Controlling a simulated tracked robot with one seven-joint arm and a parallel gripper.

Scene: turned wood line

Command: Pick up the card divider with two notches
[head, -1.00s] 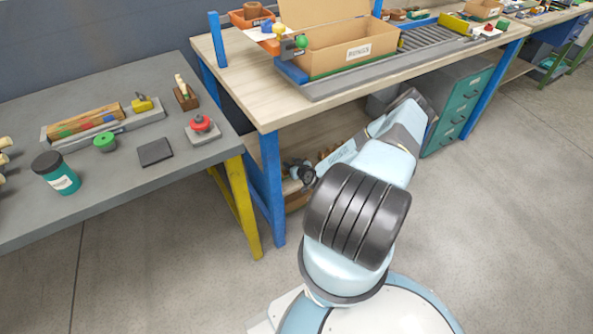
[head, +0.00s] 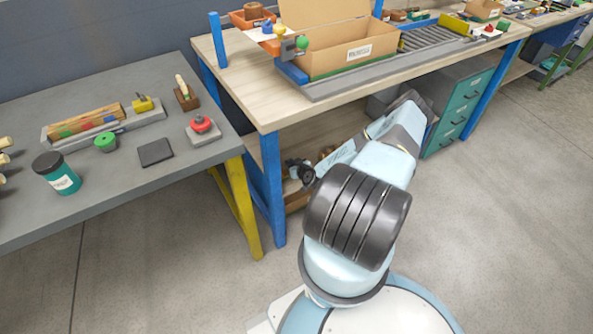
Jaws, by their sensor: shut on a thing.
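My gripper (head: 299,171) is a small dark shape at the end of my arm, low beside the blue leg of the wooden bench, over its lower shelf. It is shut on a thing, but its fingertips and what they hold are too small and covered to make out. Brown, box-like things (head: 296,201) sit on the lower shelf around it, partly behind the leg and my arm. I cannot make out a card divider with two notches in this view.
The wooden bench (head: 240,87) has a blue leg (head: 271,190) close to my gripper and a cardboard box (head: 335,55) on top. A grey table (head: 105,190) with several small items stands left. Green drawers (head: 462,110) stand right of my arm. The front floor is clear.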

